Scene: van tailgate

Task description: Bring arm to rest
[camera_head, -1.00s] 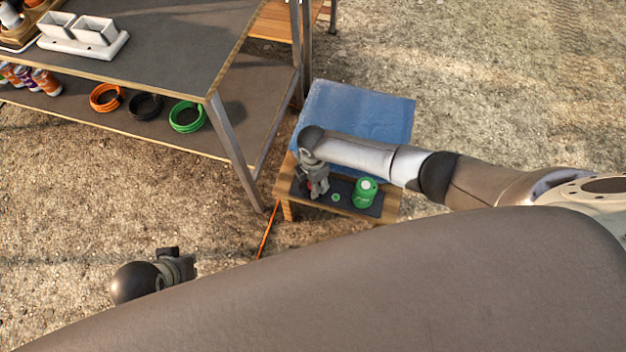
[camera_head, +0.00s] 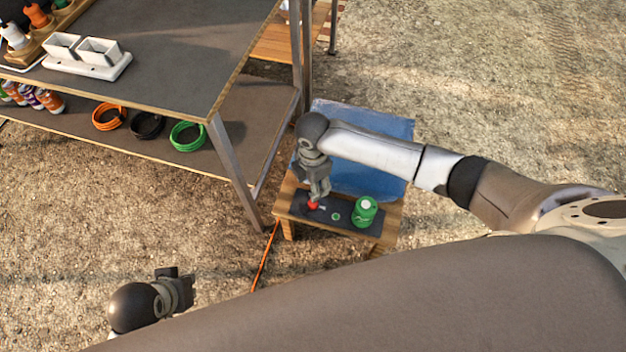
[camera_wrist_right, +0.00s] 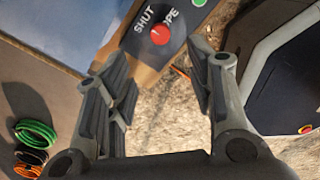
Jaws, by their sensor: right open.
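My right gripper (camera_head: 319,194) is over the small bench in the head view, pointing down near a red knob (camera_head: 313,205). In the wrist view the two fingers of this gripper (camera_wrist_right: 163,72) are spread apart with nothing between them. The red knob (camera_wrist_right: 160,34) shows beyond the fingertips, on a dark panel with the white word SHUT and a partly hidden second word. My left gripper (camera_head: 180,288) is at the lower left of the head view, above the gravel; its fingers are too unclear to read.
The dark panel (camera_head: 350,222) also carries a green canister-like object (camera_head: 365,210) and a small green button (camera_head: 335,216). A blue board (camera_head: 365,180) lies behind it. A metal-legged workbench (camera_head: 165,60) with coiled cables (camera_head: 188,136) stands at left. Open gravel lies at right.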

